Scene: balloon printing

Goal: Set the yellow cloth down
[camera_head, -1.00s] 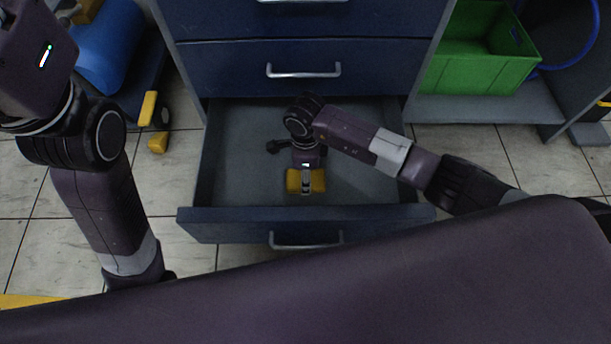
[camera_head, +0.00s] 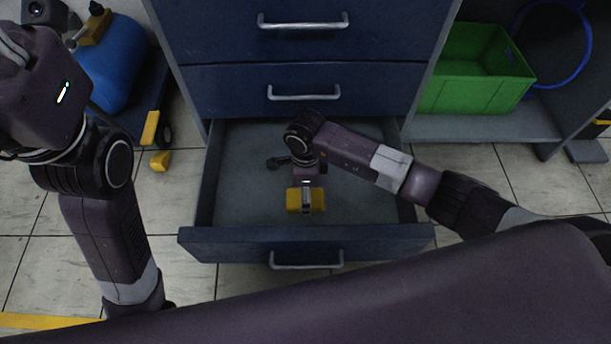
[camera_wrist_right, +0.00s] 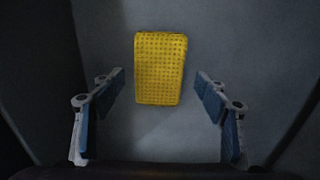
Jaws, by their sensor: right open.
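The yellow cloth (camera_head: 293,201) is a small, dimpled block-like piece lying on the grey floor of the open drawer (camera_head: 245,195). In the right wrist view the cloth (camera_wrist_right: 160,68) lies flat, between and slightly beyond the fingertips, with a gap on both sides. My right gripper (camera_head: 306,196) reaches down into the drawer directly above the cloth. In the wrist view its two blue-padded fingers (camera_wrist_right: 160,82) are spread wide and touch nothing. My left arm is at the left of the head view; its gripper does not show.
The drawer's front panel (camera_head: 215,243) and side walls surround my right gripper. Closed blue drawers (camera_head: 230,92) stand behind. A green crate (camera_head: 470,92) is on a shelf at right. A blue container (camera_head: 118,65) stands at left. The drawer floor around the cloth is clear.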

